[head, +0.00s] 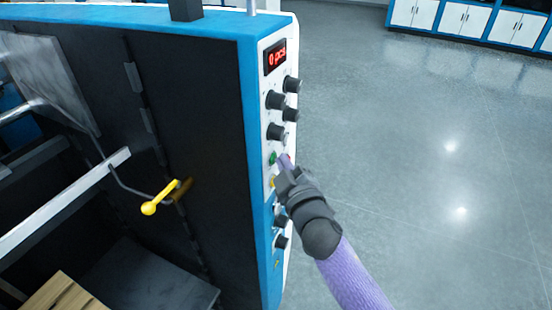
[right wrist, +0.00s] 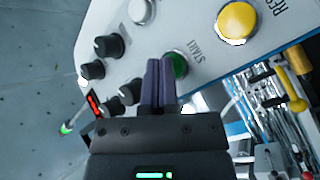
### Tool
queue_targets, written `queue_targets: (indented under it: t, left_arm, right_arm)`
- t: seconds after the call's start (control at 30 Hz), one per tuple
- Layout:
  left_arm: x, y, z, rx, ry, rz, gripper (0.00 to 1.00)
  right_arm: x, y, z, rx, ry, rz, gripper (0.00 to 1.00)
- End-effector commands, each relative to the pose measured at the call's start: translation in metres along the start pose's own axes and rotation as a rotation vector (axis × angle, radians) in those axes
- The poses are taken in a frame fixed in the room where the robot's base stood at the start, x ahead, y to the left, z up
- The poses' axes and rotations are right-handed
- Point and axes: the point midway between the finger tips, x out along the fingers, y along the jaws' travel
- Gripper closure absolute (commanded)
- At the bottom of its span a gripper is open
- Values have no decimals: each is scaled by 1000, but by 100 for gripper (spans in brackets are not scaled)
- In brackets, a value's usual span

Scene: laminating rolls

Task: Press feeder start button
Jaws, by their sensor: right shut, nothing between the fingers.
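The green start button (head: 272,158) is on the white control panel on the machine's side. In the right wrist view the green button (right wrist: 180,65), labelled START, is partly hidden behind my fingers. My right gripper (head: 285,160) is shut and empty, with its fingertips right beside the button in the head view. In the right wrist view the fingertips (right wrist: 160,63) overlap the button's left edge. I cannot tell whether they touch it. My left gripper is not in view.
Black knobs (head: 275,131) and a red display (head: 276,57) sit above the button. A yellow button (right wrist: 237,20) is beside it. A yellow-handled lever (head: 160,199) sticks out of the machine's dark side. The floor (head: 420,170) on the right is clear.

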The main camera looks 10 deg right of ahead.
Motion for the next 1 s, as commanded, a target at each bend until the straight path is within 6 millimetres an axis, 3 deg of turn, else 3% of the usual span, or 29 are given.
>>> queue_targets:
  t: [1.0]
  left_arm:
    - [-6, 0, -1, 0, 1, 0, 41]
  right_arm:
    - [-11, 7, 7, 0, 0, 0, 100]
